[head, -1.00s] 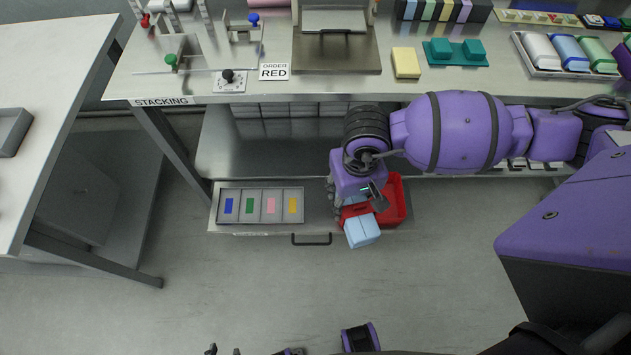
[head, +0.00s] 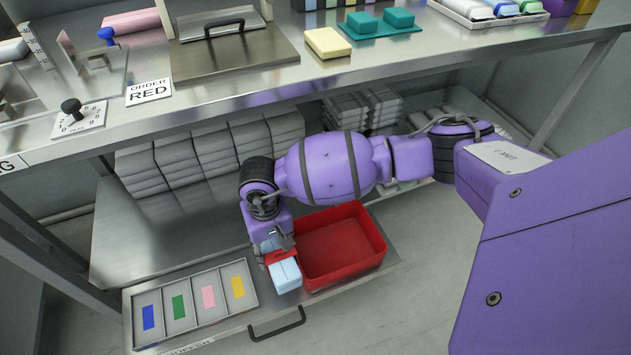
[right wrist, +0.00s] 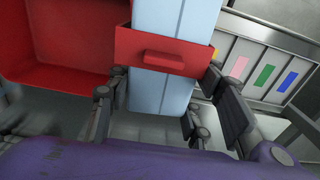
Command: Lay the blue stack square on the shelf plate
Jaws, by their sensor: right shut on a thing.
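The light blue stack (head: 286,276) is in my right gripper (head: 270,248), in front of the lower shelf. It shows as a long pale blue block in the right wrist view (right wrist: 160,95), with fingers (right wrist: 152,108) on both sides. A red band with a small tab (right wrist: 163,52) crosses the stack; I cannot tell whether it joins the red bin. The stack is beside the bin's left wall, above the pulled-out steel plate (head: 350,287). Whether it touches the plate is hidden. The lower steel shelf (head: 150,235) lies behind. My left gripper is out of view.
The red bin (head: 345,243) is empty, just right of the stack. A grey tray (head: 193,300) with blue, green, pink and yellow labels is to its left. A dark handle (head: 277,324) sticks out in front. Several pale stacks (head: 205,150) stand behind. The worktop (head: 240,85) overhangs.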

